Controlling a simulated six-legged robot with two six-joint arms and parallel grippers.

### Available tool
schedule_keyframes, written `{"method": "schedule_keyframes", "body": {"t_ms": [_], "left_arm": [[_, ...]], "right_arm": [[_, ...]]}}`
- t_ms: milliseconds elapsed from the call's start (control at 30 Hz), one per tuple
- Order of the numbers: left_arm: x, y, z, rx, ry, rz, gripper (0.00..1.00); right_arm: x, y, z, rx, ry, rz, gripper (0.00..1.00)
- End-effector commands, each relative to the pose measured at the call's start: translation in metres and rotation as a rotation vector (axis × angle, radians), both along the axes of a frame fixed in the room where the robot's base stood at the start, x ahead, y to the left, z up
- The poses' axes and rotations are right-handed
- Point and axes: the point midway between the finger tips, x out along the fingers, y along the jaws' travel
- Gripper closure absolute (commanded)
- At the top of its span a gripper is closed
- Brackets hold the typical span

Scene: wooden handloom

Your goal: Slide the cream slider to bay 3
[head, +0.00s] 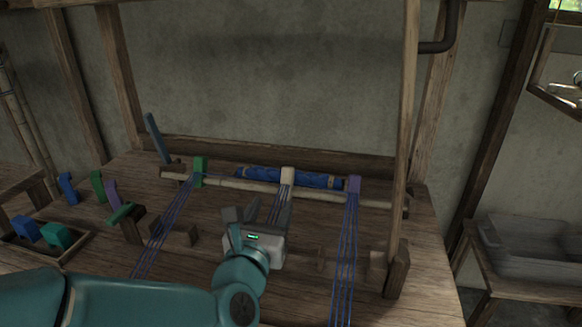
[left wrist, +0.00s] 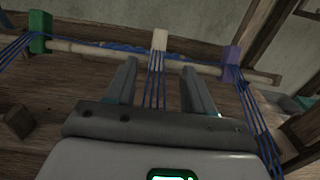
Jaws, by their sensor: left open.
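The cream slider (head: 287,176) sits on the loom's wooden rod (head: 320,191), between the green slider (head: 200,171) at left and the purple slider (head: 354,185) at right. Blue threads hang down from each slider. My left gripper (head: 266,213) is in front of the cream slider and a little below it, with its jaws open. In the left wrist view the cream slider (left wrist: 159,40) stands beyond and between the two open fingers (left wrist: 157,82), apart from them, with its blue threads running down between them. My right gripper is not in view.
A blue cloth roll (head: 290,178) lies behind the rod. An upright wooden post (head: 404,130) stands at the right of the loom. Several coloured blocks and a tray (head: 75,245) are at the left. A grey crate (head: 525,250) sits on a side table at right.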

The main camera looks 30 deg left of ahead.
Motion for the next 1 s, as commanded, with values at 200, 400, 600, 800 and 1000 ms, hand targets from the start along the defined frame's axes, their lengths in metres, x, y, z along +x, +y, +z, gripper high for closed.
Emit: {"method": "schedule_keyframes", "body": {"t_ms": [200,400,600,800,1000], "left_arm": [[0.038,0.01,0.0,0.0,0.003,0.002,0.47],[0.085,0.022,0.0,0.0,0.002,0.001,0.47],[0.126,0.033,0.0,0.0,0.002,0.001,0.47],[0.149,0.039,0.0,0.0,0.001,0.0,0.47],[0.154,0.04,0.0,0.0,0.001,0.0,0.47]], "right_arm": [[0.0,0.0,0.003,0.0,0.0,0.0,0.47],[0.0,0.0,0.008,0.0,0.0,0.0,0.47],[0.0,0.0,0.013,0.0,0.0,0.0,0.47],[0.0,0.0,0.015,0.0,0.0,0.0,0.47],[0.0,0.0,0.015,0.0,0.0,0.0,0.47]]}}
